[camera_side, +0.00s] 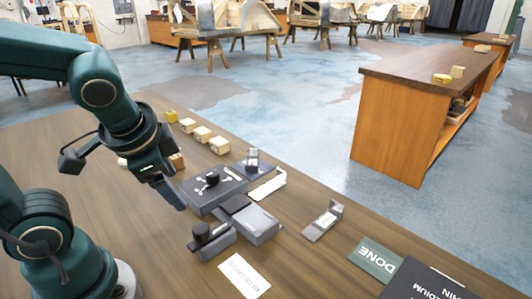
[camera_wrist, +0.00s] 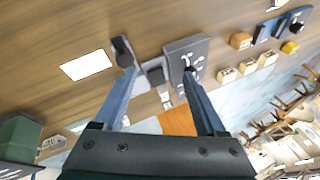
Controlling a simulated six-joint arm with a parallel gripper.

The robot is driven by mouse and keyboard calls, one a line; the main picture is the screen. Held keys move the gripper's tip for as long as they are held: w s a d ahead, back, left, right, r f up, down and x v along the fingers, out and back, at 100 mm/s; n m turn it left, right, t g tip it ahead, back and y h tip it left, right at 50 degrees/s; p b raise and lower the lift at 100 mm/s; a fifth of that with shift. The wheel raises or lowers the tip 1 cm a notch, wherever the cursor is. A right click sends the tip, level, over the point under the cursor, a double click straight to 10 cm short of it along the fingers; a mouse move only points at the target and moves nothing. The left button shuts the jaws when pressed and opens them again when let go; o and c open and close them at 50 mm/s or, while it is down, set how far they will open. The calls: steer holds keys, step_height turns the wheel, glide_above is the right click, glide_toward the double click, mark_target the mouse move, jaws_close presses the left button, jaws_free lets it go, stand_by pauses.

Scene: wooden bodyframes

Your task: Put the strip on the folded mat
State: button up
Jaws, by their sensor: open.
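I cannot tell for certain which thing is the strip or the folded mat. A bent, light metal piece (camera_side: 323,221) lies on the table right of the grey devices. A similar upright metal piece (camera_side: 252,160) stands on a small dark blue base behind the grey box with a black knob (camera_side: 212,191). A flat white piece (camera_side: 268,187) lies beside that box. My gripper (camera_side: 177,202) is above the table, left of the grey box. In the wrist view its two fingers (camera_wrist: 160,72) are spread, with nothing visibly held between them.
A small knobbed block (camera_side: 212,241) and a low grey case (camera_side: 253,225) stand near the grey box. A white card (camera_side: 243,275), a green DONE card (camera_side: 375,258) and a black board (camera_side: 425,281) lie near the front. Several wooden blocks (camera_side: 203,134) line the back edge.

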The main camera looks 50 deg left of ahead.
steer(key=s+d+r+n+t+h, duration=0.1)
steer(key=s+d+n+h, duration=0.1)
steer(key=d, duration=0.3)
steer(key=shift+d+r+n+t+h, duration=0.25)
steer(key=shift+r+n+h, duration=0.2)
steer(key=shift+n, duration=0.45)
